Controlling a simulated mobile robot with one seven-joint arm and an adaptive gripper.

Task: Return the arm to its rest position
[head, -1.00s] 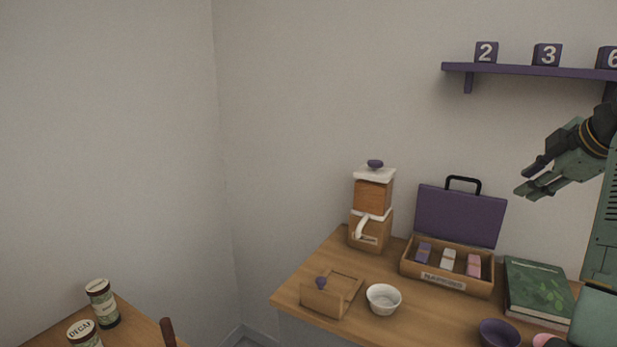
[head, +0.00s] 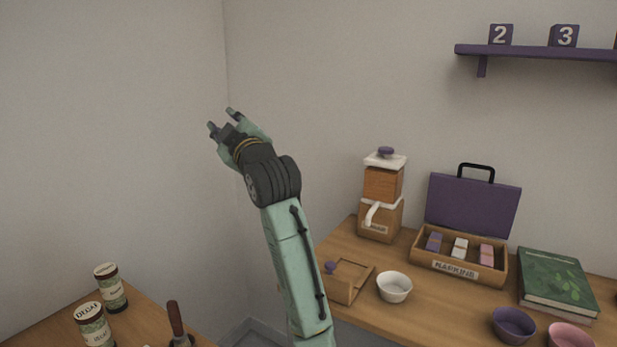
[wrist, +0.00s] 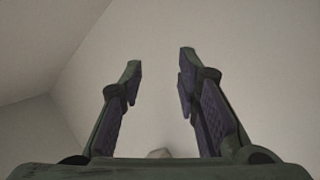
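My gripper (head: 221,117) is raised high in the head view, left of the wooden table, with my green arm below it. Its fingers point up and to the left, toward the bare wall. In the wrist view my gripper (wrist: 160,68) shows two fingers apart with nothing between them. It is open and empty, and touches nothing that I can see.
Jars (head: 110,287) stand on the left table. A shelf (head: 540,52) hangs at upper right.

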